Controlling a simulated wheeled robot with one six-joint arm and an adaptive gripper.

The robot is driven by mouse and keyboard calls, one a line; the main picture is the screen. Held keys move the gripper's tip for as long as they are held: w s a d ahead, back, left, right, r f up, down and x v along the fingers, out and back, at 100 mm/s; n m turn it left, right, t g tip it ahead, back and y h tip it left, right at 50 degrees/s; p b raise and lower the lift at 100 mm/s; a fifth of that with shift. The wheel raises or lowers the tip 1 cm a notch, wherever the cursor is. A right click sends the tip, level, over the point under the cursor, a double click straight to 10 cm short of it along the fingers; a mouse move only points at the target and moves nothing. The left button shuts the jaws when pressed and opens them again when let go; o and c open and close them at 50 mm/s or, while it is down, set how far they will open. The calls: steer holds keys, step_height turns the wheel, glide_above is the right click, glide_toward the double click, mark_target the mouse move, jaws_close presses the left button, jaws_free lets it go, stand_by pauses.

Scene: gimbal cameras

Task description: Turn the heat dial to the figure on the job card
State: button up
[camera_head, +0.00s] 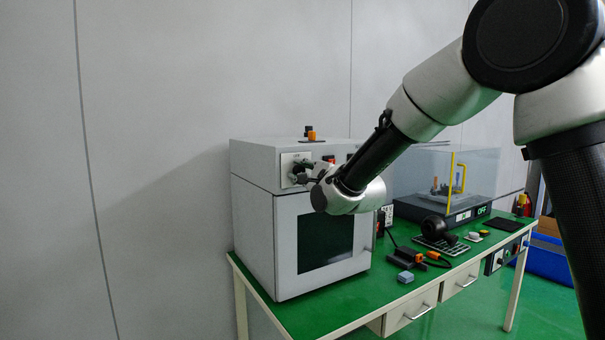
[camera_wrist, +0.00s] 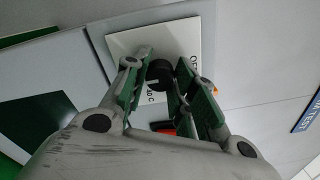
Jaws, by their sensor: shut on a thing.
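The heat dial (camera_wrist: 159,72) is a round black knob on a pale square plate (camera_wrist: 128,42) with printed letters, partly hidden by my fingers. The plate (camera_head: 287,163) is on the upper front of a grey oven (camera_head: 262,220). My gripper (camera_wrist: 163,80) has its green-padded fingers on either side of the dial and is shut on it. In the head view my gripper (camera_head: 303,175) is at the plate and covers most of the dial. The dial's pointer and its set figure cannot be read. I cannot make out a job card's figure in either view.
The oven stands on a green-topped bench (camera_head: 335,312) with drawers. To its right are a clear-covered machine (camera_head: 445,175) with a yellow handle, a black keypad-like tray, a small grey-blue block (camera_head: 405,277) and cables. A black-and-orange item (camera_head: 311,134) sits on the oven top.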

steer(key=o, duration=1.1)
steer(key=shift+c, duration=0.2)
steer(key=v, duration=1.2)
